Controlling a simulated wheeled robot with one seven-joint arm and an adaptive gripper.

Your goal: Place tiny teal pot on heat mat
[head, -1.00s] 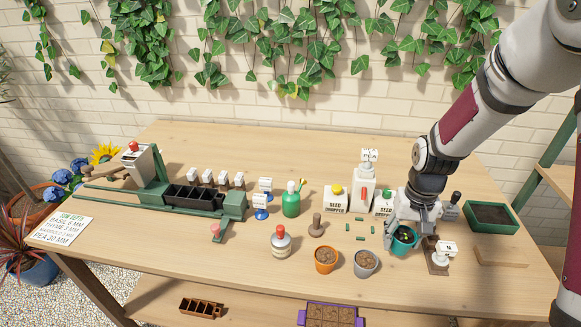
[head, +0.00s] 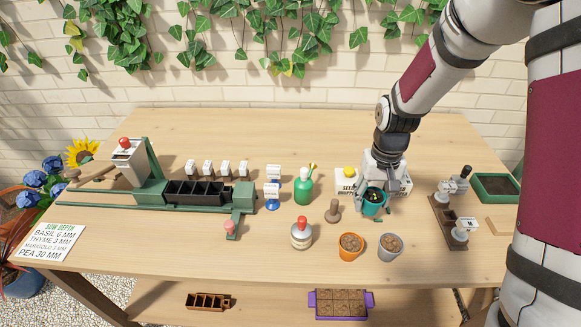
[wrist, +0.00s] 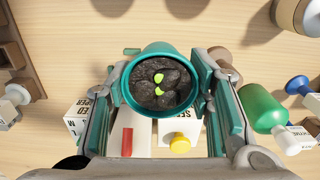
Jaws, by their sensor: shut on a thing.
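The tiny teal pot (head: 373,207) holds dark soil with yellow-green bits on top. My gripper (head: 374,198) is shut on it, in front of the white seed dropper boxes. In the wrist view the pot (wrist: 131,92) is between the two fingers of my gripper (wrist: 160,88), its open top facing the camera. It appears to be above the table, but its underside is hidden. I cannot make out a surface that is clearly the heat mat.
An orange pot (head: 350,255) and a grey pot (head: 389,256) stand in front. A brown stand (head: 445,228) and a green-rimmed tray (head: 484,194) are to the right. A green bottle (head: 303,190) stands left. The back of the table (head: 270,130) is clear.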

